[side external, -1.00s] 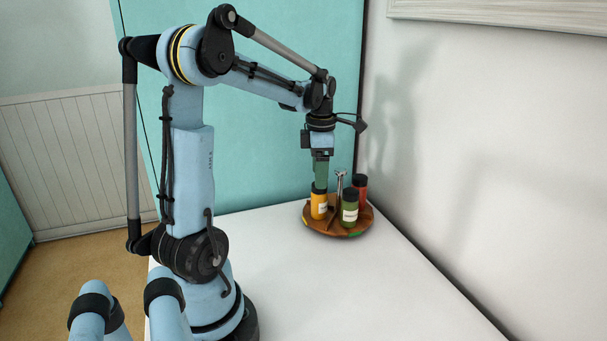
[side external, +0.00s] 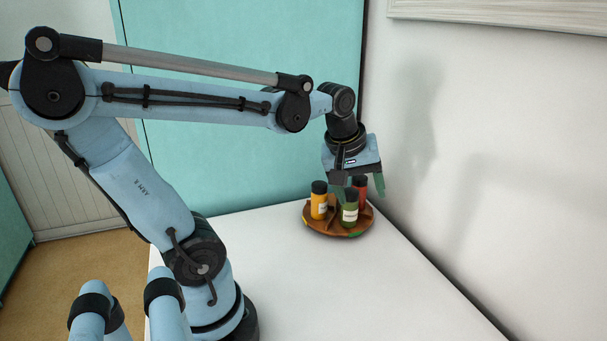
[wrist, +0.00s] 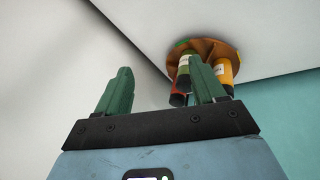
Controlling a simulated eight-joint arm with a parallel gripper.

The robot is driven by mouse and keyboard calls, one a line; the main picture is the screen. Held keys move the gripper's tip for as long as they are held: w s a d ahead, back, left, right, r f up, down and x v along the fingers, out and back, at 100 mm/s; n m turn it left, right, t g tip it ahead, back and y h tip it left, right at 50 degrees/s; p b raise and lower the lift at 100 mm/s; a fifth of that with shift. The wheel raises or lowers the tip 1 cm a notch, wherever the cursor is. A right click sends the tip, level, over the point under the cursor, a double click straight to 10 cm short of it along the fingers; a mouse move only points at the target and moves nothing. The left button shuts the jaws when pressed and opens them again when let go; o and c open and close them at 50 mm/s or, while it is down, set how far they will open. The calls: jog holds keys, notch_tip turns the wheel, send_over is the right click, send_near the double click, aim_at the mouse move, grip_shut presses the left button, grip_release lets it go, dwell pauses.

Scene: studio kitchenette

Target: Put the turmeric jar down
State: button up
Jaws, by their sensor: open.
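The turmeric jar, which I take to be the yellow-orange one (side external: 319,206) with a black lid and pale label, stands upright on the left part of the round wooden turntable (side external: 325,230). It also shows in the wrist view (wrist: 223,73), partly behind a finger. My gripper (side external: 360,191) is open and empty, tilted, above the turntable's right side and apart from the yellow jar. In the wrist view my gripper's green fingers (wrist: 160,65) are spread with nothing between them. The label is too small to read.
A green jar (side external: 350,213) stands at the turntable's front and a red jar (side external: 361,188) behind it, close to my fingers in the picture. The white wall (side external: 450,160) is to the right. The white tabletop (side external: 280,270) in front is clear.

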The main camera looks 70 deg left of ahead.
jog(key=s+d+f+m+t+h, duration=0.1)
jog(key=s+d+f+m+t, duration=0.1)
jog(key=d+m, duration=0.6)
jog(key=shift+s+d+f+m+t, duration=0.2)
jog(key=shift+m+t, duration=0.3)
jog(key=shift+m, duration=1.8)
